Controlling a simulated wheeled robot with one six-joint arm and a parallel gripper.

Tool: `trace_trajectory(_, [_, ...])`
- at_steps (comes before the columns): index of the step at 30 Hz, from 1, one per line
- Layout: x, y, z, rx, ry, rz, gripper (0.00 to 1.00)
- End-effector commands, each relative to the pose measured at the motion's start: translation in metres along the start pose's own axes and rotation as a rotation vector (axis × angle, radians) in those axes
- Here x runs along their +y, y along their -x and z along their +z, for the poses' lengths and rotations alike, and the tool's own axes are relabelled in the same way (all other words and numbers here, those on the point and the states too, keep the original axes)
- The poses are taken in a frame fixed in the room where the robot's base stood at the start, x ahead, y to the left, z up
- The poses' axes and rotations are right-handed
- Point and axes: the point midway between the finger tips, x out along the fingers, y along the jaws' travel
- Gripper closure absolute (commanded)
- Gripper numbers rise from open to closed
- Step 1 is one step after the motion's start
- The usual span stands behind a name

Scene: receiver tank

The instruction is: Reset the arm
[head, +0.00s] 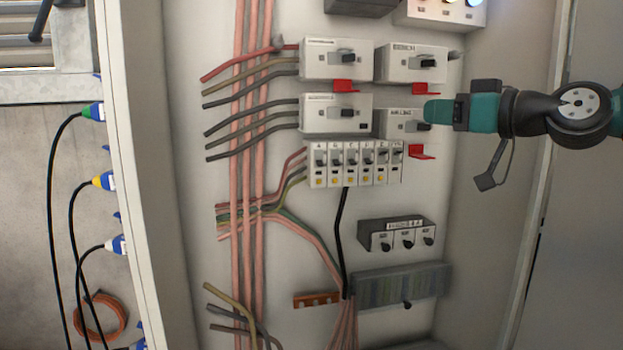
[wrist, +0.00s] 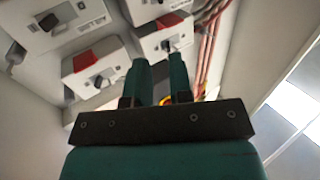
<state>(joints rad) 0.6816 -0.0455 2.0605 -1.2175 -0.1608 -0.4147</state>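My gripper (head: 434,110) reaches in from the right in the head view. Its teal fingertips are in front of the lower right switch box (head: 393,122), close to its black handle (head: 422,127). In the wrist view my gripper (wrist: 158,60) has two teal fingers with a gap between them, and nothing shows held in it. Beyond the fingertips is a white switch box (wrist: 150,41) with a dark knob and a red tab (wrist: 168,20). I cannot tell whether the fingers touch a handle.
Other switch boxes stand at upper left (head: 322,57), upper right (head: 400,66) and lower left (head: 322,117). Red tabs (head: 421,151) project below some boxes. A breaker row (head: 352,165) and a dark three-knob box (head: 397,236) are lower. Cabinet walls flank the panel; cables run left.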

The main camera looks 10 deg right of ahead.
Motion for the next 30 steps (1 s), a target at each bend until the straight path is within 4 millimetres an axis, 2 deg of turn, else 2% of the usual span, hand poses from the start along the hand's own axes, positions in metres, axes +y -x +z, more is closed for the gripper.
trace_trajectory(2, [-0.008, -0.004, 0.005, -0.026, -0.011, -0.017, 0.8])
trace_trajectory(5, [-0.039, -0.015, 0.024, -0.126, -0.049, -0.075, 0.8])
trace_trajectory(8, [-0.093, -0.024, 0.061, -0.318, -0.107, -0.166, 0.8])
trace_trajectory(9, [-0.119, -0.022, 0.08, -0.415, -0.131, -0.205, 0.8])
trace_trajectory(11, [-0.157, -0.012, 0.108, -0.572, -0.161, -0.256, 0.8])
trace_trajectory(13, [-0.196, 0.009, 0.138, -0.755, -0.181, -0.302, 0.8])
trace_trajectory(16, [-0.236, 0.049, 0.174, -0.999, -0.186, -0.337, 0.8])
trace_trajectory(18, [-0.254, 0.077, 0.193, -1.137, -0.177, -0.342, 0.8])
trace_trajectory(22, [-0.268, 0.113, 0.212, -1.303, -0.157, -0.332, 0.8])
trace_trajectory(25, [-0.27, 0.125, 0.217, -1.355, -0.148, -0.324, 0.8])
trace_trajectory(30, [-0.27, 0.127, 0.219, -1.365, -0.149, -0.321, 0.8])
